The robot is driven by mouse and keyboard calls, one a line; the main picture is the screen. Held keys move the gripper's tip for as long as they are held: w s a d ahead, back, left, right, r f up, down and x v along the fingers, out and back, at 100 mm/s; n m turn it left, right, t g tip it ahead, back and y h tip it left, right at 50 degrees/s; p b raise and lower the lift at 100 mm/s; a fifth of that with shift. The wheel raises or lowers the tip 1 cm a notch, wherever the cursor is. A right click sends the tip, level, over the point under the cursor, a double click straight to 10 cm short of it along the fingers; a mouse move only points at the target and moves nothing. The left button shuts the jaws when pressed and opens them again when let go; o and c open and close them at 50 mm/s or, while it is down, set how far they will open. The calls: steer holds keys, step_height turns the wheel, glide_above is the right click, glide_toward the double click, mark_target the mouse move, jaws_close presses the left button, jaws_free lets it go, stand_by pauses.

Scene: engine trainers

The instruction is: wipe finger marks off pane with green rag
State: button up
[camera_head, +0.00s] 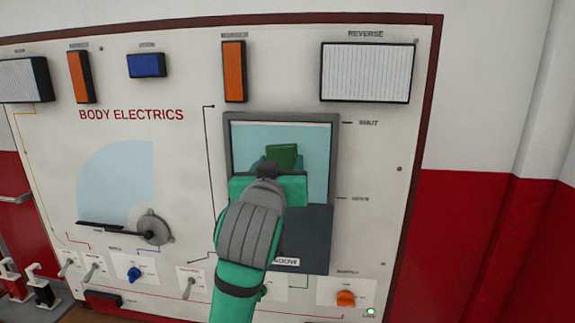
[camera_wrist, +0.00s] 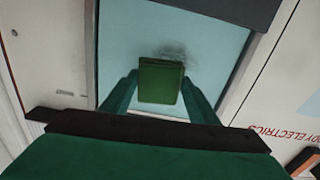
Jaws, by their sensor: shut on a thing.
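The pane (camera_head: 315,158) is a pale blue sheet in a dark grey window frame on the panel; it also fills the middle of the wrist view (camera_wrist: 215,50). The green rag (camera_head: 283,156) is a folded dark green block. My gripper (camera_head: 270,165) is shut on the rag, which shows between the two fingers in the wrist view (camera_wrist: 160,82). The rag is in front of the pane; I cannot tell whether it touches. Dark finger marks (camera_wrist: 178,53) show as a grey smudge on the pane at the rag's edge. My arm hides the lower left of the window.
The white panel carries orange lamps (camera_head: 234,71), a white reverse lamp (camera_head: 367,72), a wiper arm (camera_head: 115,229) at left and a row of switches along the bottom. An orange knob (camera_head: 346,298) sits at lower right. The window frame (camera_head: 330,118) edges the pane.

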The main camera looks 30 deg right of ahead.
mark_target(254, 158)
steer(key=shift+w+a, duration=0.6)
steer(key=shift+a, duration=0.35)
steer(key=shift+w+a, duration=0.65)
steer(key=shift+a, duration=0.25)
steer(key=shift+w+a, duration=0.6)
steer(key=shift+a, duration=0.35)
steer(key=shift+s, duration=0.1)
steer(key=shift+v, duration=3)
steer(key=shift+a, duration=0.1)
steer(key=v, duration=0.2)
steer(key=shift+s+a, duration=0.2)
steer(key=shift+s, duration=0.1)
steer(key=shift+a+f, duration=0.1)
